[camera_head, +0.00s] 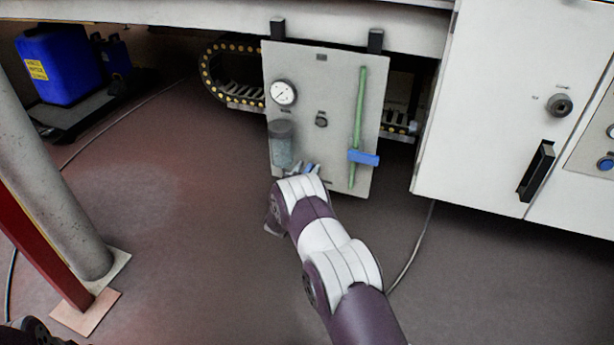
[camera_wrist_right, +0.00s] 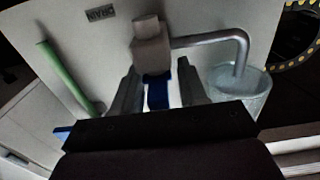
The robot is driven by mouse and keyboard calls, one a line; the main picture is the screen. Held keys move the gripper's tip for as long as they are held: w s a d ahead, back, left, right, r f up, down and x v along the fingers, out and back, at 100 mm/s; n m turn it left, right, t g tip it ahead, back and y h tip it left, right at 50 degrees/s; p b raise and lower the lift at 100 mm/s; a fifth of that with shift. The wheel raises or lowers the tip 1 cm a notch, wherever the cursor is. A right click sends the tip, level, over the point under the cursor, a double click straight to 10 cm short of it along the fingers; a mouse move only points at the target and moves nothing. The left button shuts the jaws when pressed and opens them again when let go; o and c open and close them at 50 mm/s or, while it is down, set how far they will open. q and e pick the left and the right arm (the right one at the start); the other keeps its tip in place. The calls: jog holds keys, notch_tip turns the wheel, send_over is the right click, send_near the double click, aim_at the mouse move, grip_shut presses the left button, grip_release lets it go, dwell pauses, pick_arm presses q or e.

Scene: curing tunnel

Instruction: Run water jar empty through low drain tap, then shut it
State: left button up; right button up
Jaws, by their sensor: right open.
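The water jar (camera_head: 281,151) is a clear cylinder with a grey upper part on the left of a pale panel, below a gauge. It also shows in the right wrist view (camera_wrist_right: 246,100), where a bent metal pipe (camera_wrist_right: 215,38) joins it to the drain tap (camera_wrist_right: 151,50). The tap's blue handle (camera_wrist_right: 158,92) lies between the fingers of my right gripper (camera_wrist_right: 158,90). That gripper is open around the handle; contact cannot be told. In the head view my right gripper (camera_head: 303,169) is at the panel's lower edge, mostly hidden by my wrist. The water level is unclear.
A white cabinet (camera_head: 480,110) stands right. A grey post (camera_head: 60,190) and blue canister (camera_head: 62,68) are left.

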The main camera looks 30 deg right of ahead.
grip_shut()
